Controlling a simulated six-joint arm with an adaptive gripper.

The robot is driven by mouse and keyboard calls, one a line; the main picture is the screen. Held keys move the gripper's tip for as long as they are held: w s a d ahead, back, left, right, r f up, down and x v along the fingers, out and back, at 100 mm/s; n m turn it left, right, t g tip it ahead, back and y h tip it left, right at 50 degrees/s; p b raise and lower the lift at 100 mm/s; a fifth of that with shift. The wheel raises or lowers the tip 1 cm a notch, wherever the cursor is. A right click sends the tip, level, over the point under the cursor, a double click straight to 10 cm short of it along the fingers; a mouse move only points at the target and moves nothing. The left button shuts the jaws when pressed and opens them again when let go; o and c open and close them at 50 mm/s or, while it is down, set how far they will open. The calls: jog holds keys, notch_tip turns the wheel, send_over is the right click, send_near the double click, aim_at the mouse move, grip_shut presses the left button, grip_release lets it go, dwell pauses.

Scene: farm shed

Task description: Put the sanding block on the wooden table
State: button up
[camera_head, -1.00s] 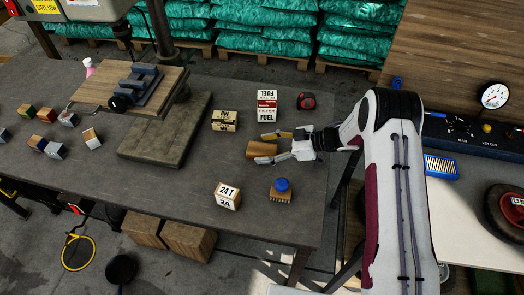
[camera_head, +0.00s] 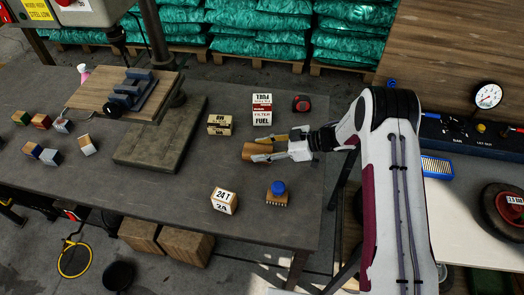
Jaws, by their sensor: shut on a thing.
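A tan-brown block (camera_head: 249,151), which looks like the sanding block, is between the fingers of my gripper (camera_head: 262,147). My gripper reaches in from the right and is shut on it, one finger along each long side. The fingers hide part of the block. The block is at or just above the dark grey-brown tabletop (camera_head: 165,195); I cannot tell whether it touches. This large table is the one under the block; its wood is not clear from here. A brown wood-grain surface (camera_head: 450,55) shows at the upper right.
Near my gripper are a tan box (camera_head: 220,124), a fuel filter box (camera_head: 262,109), a red-black tape measure (camera_head: 301,103), a 24T box (camera_head: 224,200) and a blue-knobbed brush (camera_head: 277,193). A drill press base (camera_head: 150,145) stands left.

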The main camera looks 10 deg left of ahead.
aim_at(262, 150)
jog(key=shift+r, duration=4.4)
jog(key=shift+f, duration=0.1)
jog(key=shift+s+f, duration=0.4)
jog(key=shift+s, duration=0.3)
jog(key=s+d+r+m+t, duration=0.1)
jog(key=s+d+m+t, duration=0.1)
jog(key=d, duration=0.7)
jog(key=s+d+r+m+t+h, duration=0.1)
jog(key=s+d+r+m+t, duration=0.1)
jog(key=d, duration=0.8)
jog(key=s+d+r+m+t+h, duration=0.1)
jog(key=s+d+m+t, duration=0.2)
jog(key=d, duration=0.7)
jog(key=shift+d+r+t, duration=0.25)
jog(key=shift+r+t, duration=0.05)
jog(key=shift+r, duration=0.05)
jog(key=shift+s, duration=0.1)
